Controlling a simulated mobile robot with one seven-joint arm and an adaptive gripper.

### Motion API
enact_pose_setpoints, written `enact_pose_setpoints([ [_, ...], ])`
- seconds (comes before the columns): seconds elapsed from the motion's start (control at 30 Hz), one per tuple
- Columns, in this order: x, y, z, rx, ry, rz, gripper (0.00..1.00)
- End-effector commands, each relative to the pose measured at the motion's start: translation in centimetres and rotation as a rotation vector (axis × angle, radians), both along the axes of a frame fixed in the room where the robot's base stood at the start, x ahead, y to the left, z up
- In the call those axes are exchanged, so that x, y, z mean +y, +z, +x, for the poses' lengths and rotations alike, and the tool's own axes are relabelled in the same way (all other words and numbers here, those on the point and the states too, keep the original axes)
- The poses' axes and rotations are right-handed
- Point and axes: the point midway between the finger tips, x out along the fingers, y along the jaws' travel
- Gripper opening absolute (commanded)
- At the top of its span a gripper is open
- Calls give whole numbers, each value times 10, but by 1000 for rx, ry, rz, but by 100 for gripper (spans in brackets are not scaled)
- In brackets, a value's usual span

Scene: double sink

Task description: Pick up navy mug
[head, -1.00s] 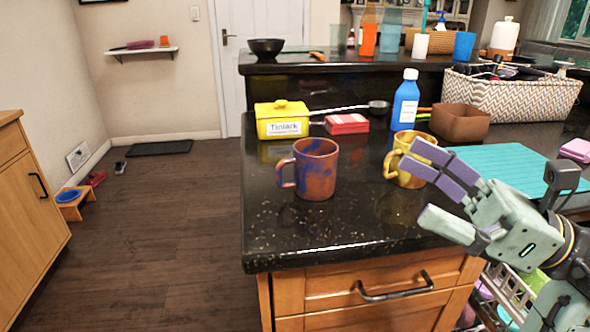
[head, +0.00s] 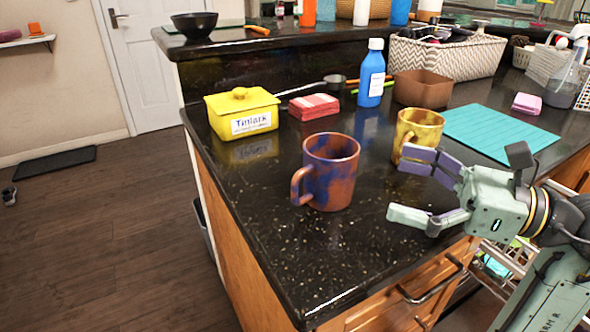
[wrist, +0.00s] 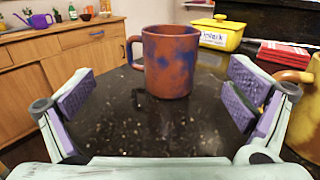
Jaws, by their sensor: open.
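The mug with blotches of navy blue and rust brown (head: 329,172) stands upright on the black counter, its handle toward the left. In the wrist view the mug (wrist: 172,62) is straight ahead, just beyond the fingertips and roughly centred between them. My gripper (head: 425,187) is open and empty, to the right of the mug in the head view, low over the counter. In the wrist view my gripper (wrist: 160,98) shows its two purple-padded fingers wide apart. The yellow mug (head: 416,130) with darker blotches stands behind my gripper and is partly hidden by it.
The black counter (head: 300,265) is clear in front of the mug. A yellow lidded box (head: 243,113), red packet (head: 315,105) and blue bottle (head: 372,75) stand behind. A brown bowl (head: 423,90), woven basket (head: 445,55) and turquoise mat (head: 500,135) are at the back right.

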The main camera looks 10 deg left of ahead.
Motion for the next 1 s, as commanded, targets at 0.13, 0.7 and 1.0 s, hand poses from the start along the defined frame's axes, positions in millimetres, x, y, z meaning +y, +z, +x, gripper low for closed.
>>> enact_pose_setpoints([
  [0.13,3,-1,2,3,-10,-9,98],
  [0.7,70,3,26,4,-7,-6,98],
  [1.0,98,0,37,2,-11,-8,98],
])
